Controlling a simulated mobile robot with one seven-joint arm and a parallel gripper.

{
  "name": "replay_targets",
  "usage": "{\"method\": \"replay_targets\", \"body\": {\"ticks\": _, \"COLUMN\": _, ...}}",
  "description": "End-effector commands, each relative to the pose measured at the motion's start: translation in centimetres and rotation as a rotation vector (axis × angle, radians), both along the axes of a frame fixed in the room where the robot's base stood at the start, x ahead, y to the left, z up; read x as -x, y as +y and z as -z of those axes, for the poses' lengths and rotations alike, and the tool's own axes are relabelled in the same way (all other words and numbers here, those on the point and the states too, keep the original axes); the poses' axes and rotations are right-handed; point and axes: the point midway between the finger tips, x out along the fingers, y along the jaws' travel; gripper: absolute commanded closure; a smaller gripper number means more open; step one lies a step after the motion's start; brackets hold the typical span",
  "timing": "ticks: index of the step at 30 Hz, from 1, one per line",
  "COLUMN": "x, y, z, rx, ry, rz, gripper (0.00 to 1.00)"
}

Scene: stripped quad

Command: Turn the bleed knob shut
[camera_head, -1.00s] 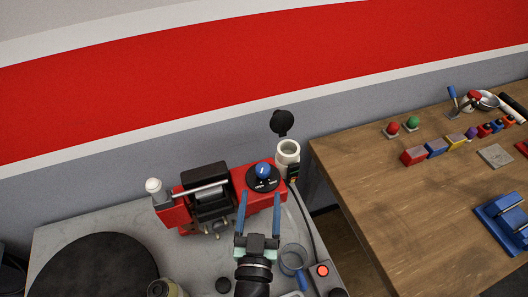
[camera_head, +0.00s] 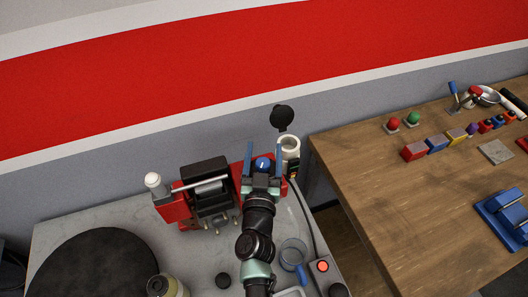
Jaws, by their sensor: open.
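The blue bleed knob (camera_head: 263,163) sits on the red machine block (camera_head: 171,208) on the grey table. Its black dial is mostly hidden behind my gripper. My gripper (camera_head: 264,152) is open, with one blue finger on the left of the knob and one on the right. I see gaps between the fingers and the knob, so it is not gripped. Whether the fingers are level with the knob cannot be told from this view.
A white cup-like reservoir (camera_head: 290,147) with an open black lid (camera_head: 282,118) stands close to the right finger. A black roller unit (camera_head: 207,187) is on the left. A box with a lit red button (camera_head: 323,267) is at front right. A wooden table (camera_head: 380,210) holds several items.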

Motion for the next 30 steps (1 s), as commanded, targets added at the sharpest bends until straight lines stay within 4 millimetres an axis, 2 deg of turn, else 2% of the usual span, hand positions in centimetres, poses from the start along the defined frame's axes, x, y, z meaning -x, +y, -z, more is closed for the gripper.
{"method": "replay_targets", "body": {"ticks": 4, "x": 0.02, "y": -0.01, "z": -0.01, "rx": 0.000, "ry": 0.000, "rz": 0.000, "gripper": 0.30}}
{"method": "replay_targets", "body": {"ticks": 15, "x": 0.04, "y": 0.00, "z": -0.02, "rx": 0.000, "ry": 0.000, "rz": 0.000, "gripper": 0.97}}
{"method": "replay_targets", "body": {"ticks": 16, "x": 0.04, "y": 0.01, "z": -0.02, "rx": 0.000, "ry": 0.000, "rz": 0.000, "gripper": 1.00}}
{"method": "replay_targets", "body": {"ticks": 30, "x": -0.14, "y": 0.25, "z": 0.27, "rx": -0.004, "ry": -0.009, "rz": -0.046, "gripper": 1.00}}
